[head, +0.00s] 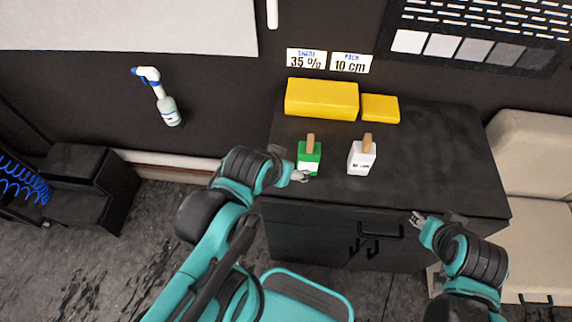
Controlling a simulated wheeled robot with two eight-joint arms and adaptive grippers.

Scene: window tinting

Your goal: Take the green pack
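The green pack (307,152) stands upright on the dark bench top, with a white lower label and a tan piece sticking out of its top. A similar white pack (361,160) stands to its right. My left gripper (304,176) is at the lower front edge of the green pack, close to or touching it; its fingers are too small to tell open from shut. My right gripper (415,217) is in front of the bench near the drawer handle, away from both packs. Its fingers look slightly apart, but this is unclear.
The dark bench (440,150) has free room at the right. A large yellow block (321,98) and a small yellow block (380,108) lie at its back. Signs reading 35 % (306,60) and 10 cm (350,63) are above. A spray bottle (168,110) hangs at left.

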